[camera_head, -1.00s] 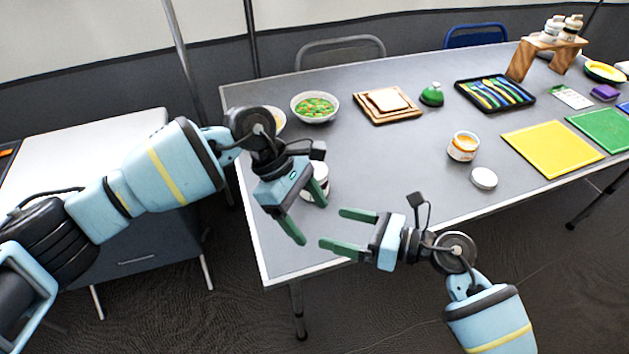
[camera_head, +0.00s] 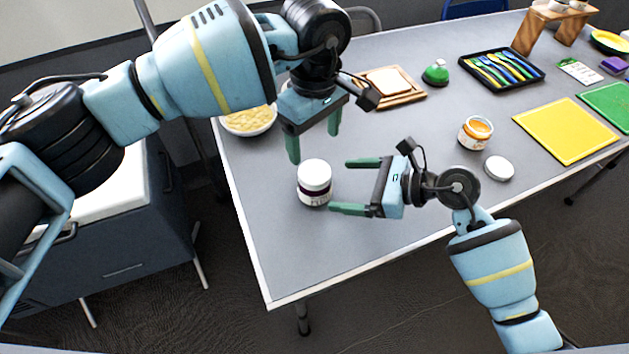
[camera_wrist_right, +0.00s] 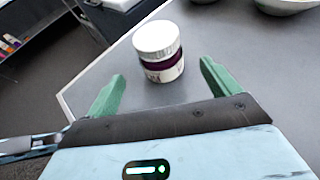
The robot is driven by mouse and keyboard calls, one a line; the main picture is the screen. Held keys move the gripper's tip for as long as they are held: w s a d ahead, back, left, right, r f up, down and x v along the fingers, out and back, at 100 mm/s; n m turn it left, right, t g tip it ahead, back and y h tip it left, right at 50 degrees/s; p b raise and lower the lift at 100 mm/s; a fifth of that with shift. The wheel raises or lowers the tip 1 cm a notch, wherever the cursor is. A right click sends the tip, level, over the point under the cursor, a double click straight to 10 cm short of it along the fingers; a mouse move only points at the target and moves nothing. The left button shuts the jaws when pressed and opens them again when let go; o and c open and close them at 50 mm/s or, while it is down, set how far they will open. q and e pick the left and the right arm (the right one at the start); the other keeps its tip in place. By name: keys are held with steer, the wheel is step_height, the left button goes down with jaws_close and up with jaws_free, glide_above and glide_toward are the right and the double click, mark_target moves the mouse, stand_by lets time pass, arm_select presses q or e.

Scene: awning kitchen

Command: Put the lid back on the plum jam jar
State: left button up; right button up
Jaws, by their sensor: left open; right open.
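The plum jam jar (camera_head: 315,190), white with a dark purple band, stands upright near the table's front left edge. Its white lid (camera_head: 314,172) sits on top and looks level; I cannot tell whether it is screwed tight. The jar (camera_wrist_right: 165,68) and lid (camera_wrist_right: 155,39) also show in the right wrist view, ahead of and between the fingertips. My left gripper (camera_head: 314,143) is open and empty, above and behind the jar. My right gripper (camera_head: 343,186) is open just right of the jar, its green fingers pointing at it and not closed on it.
An open orange jam jar (camera_head: 475,133) stands at right with a loose white lid (camera_head: 499,168) beside it. A yellow board (camera_head: 567,130), a cutlery tray (camera_head: 501,69), a bread board (camera_head: 398,100) and a bowl of yellow food (camera_head: 249,120) lie around. The middle table is clear.

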mark_target(328, 184)
steer(key=shift+x, duration=3.9)
steer(key=shift+c, duration=0.2)
